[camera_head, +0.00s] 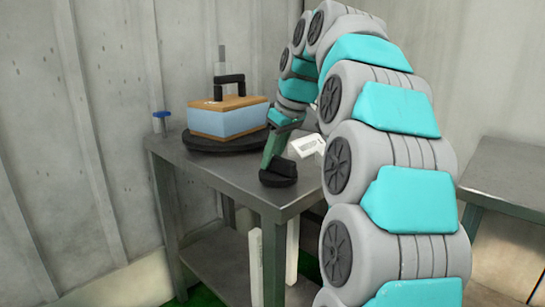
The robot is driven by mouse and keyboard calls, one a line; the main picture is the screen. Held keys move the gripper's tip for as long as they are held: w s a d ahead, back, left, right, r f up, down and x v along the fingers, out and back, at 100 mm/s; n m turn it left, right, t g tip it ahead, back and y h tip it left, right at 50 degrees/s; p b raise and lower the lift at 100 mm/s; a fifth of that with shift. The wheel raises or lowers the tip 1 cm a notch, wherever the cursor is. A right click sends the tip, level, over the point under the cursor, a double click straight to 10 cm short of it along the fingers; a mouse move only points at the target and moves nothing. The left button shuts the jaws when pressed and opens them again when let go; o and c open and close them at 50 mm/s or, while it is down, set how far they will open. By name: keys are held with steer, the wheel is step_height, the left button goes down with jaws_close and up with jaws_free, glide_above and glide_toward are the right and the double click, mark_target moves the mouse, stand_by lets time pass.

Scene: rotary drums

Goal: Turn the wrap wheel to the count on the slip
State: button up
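A dark round turntable (212,147) lies on the metal table and bears a box with light blue sides (222,121) and a brown top. A black handle-like piece (229,80) stands on the box; I cannot tell whether it is fixed there. My gripper (273,160) is at the end of the teal and grey arm, pointing down at a low black piece (278,177) near the table's front edge. Its fingers are too small and dark to read. A white piece with a dark mark (307,146) sits just right of it, possibly the slip; no count is legible.
A blue-topped post (162,119) stands at the table's back left corner. The metal table (224,181) has a lower shelf (212,262). A second metal table (508,172) is at the right. Concrete walls close in behind. My arm covers the right part of the first table.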

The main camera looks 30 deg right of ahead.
mark_target(283, 159)
steer(key=o, duration=0.4)
steer(key=shift+r, duration=0.1)
steer(key=shift+v, duration=0.85)
steer(key=p+v, duration=0.3)
steer(key=v, duration=0.3)
steer(key=shift+s, duration=0.1)
